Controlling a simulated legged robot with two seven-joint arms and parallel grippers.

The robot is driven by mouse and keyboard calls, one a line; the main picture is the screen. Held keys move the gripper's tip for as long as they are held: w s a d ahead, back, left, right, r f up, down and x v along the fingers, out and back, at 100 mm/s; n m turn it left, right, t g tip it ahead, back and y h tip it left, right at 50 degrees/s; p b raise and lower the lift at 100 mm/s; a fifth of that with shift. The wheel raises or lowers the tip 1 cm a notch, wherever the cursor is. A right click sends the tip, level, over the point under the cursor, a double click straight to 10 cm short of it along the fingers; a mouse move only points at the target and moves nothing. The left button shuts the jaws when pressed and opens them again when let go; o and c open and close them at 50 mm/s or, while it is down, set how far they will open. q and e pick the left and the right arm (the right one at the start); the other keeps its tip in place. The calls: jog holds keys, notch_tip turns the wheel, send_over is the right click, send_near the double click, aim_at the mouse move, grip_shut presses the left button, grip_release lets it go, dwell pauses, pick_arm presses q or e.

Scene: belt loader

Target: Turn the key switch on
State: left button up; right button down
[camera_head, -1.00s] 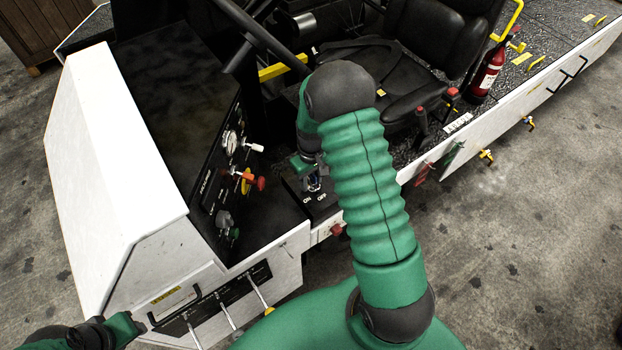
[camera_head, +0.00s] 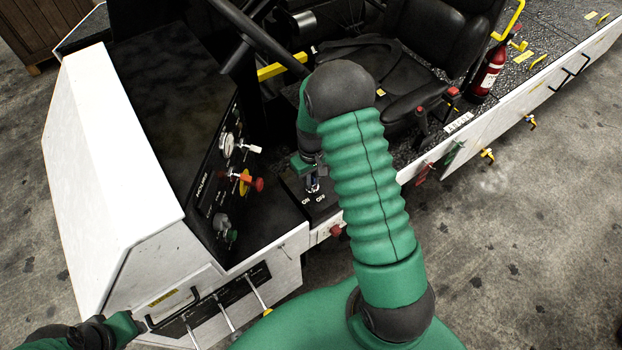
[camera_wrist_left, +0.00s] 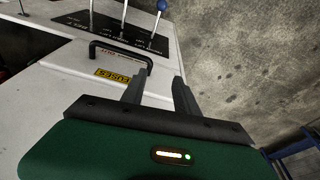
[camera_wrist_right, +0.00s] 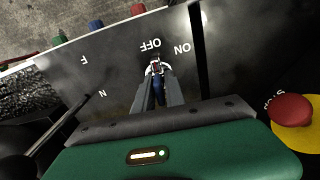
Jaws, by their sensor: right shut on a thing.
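The key switch (camera_wrist_right: 155,66) sits on a dark panel with white ON and OFF labels, seen in the right wrist view. Its bright metal top shows just past my fingertips, near the OFF label. My right gripper (camera_wrist_right: 156,82) is shut on the key switch, with a blue part between the fingers. In the head view my right gripper (camera_head: 313,181) reaches down at the panel, partly hidden by my arm. My left gripper (camera_wrist_left: 158,84) is open and empty near a black handle (camera_wrist_left: 121,53) on the white body, beside the FUSES label.
A gauge panel with a red knob (camera_head: 258,184) stands left of the key switch. A red button (camera_head: 337,230) is on the white side just below. The black seat (camera_head: 432,50) and a fire extinguisher (camera_head: 488,70) are farther right. Levers (camera_wrist_left: 124,15) rise beyond the handle.

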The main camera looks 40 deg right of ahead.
jog(key=shift+m, duration=0.4)
jog(key=shift+d+r+m+p, duration=0.1)
jog(key=shift+m+p, duration=0.3)
jog(key=shift+m, duration=2.2)
jog(key=shift+m+p, duration=0.4)
jog(key=shift+m, duration=2.4)
jog(key=c, duration=1.6)
grip_release()
jog(key=shift+o, duration=1.1)
